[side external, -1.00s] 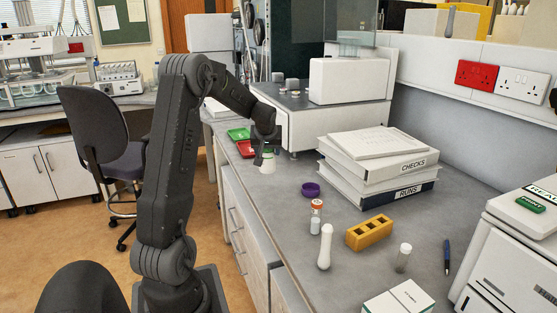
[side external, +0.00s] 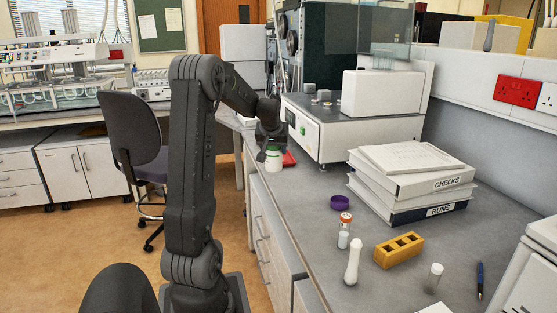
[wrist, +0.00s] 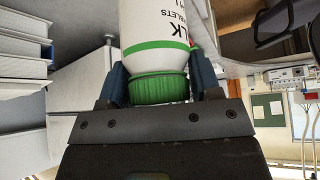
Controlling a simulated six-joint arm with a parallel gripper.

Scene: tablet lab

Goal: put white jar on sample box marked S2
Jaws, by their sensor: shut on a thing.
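The white jar (side external: 273,161) has a green lid and is in my gripper (side external: 270,143), over the far left part of the bench. In the wrist view the jar (wrist: 157,25) shows a green band and black lettering, and the fingers of my gripper (wrist: 160,85) are shut on either side at its green lid. A red tray (side external: 290,158) shows just right of the jar in the side view. I cannot read an S2 mark in any view. The jar and gripper cover part of the bench behind them, and whether the jar touches anything below is unclear.
White binders (side external: 412,190) are stacked to the right, with a white instrument (side external: 350,128) behind. Bench between jar and binders is clear.

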